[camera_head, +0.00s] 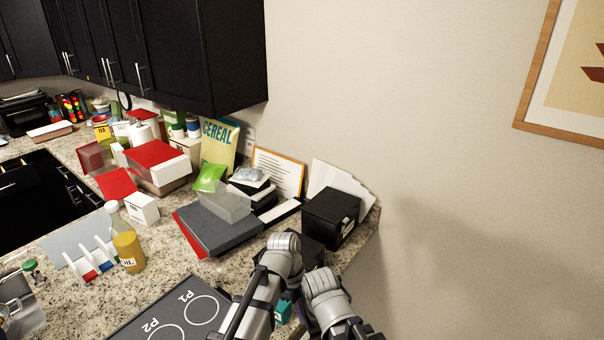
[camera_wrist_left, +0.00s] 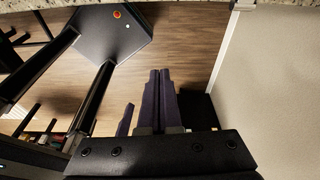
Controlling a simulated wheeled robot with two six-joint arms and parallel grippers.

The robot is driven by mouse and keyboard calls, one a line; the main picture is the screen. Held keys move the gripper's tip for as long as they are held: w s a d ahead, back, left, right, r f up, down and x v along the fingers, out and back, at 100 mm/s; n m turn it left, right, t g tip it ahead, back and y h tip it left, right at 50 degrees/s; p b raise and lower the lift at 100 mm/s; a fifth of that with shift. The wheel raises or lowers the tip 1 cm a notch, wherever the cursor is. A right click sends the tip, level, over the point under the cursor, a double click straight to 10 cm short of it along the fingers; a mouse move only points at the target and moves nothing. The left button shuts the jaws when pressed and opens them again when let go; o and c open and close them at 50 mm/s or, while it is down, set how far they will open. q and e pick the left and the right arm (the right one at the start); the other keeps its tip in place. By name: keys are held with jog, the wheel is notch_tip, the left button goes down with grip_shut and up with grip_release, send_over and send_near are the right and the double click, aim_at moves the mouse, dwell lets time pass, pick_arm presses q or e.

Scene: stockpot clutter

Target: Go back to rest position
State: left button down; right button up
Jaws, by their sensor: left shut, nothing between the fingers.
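My left gripper shows in the left wrist view (camera_wrist_left: 158,73) with its two dark fingers side by side and touching. Nothing is between them. It hangs over the wood floor (camera_wrist_left: 185,40), clear of any object. In the head view, grey arm links come in at the bottom middle by the counter's right end, and they hide most of the gripper there. My right gripper's fingers cannot be made out in either view.
The granite counter (camera_head: 185,262) carries a stove panel (camera_head: 170,318), an oil bottle (camera_head: 128,252), a dark grey laptop-like slab (camera_head: 215,232) and a black box (camera_head: 330,216) close to my arms. A teal item (camera_head: 283,311) is partly hidden. The wall (camera_wrist_left: 275,90) stands at right.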

pick_arm(q)
jog(key=s+a+n+t+y, duration=0.2)
jog(key=a+n, duration=1.5)
jog(key=n, duration=0.7)
jog(key=s+d+f+m+y+b, duration=0.1)
jog(key=s+d+f+m+b, duration=0.2)
jog(key=s+d+f+b, duration=0.3)
jog(key=d+f+b, duration=0.1)
jog(key=d+f, duration=0.1)
jog(key=d, duration=0.2)
jog(key=shift+d+g+y, duration=0.3)
jog(key=shift+d, duration=0.1)
pick_arm(e)
notch_tip(320, 180, down, 8)
jog(key=shift+w+r, duration=0.2)
jog(key=shift+w, duration=0.05)
pick_arm(q)
jog(key=c, duration=1.6)
grip_release()
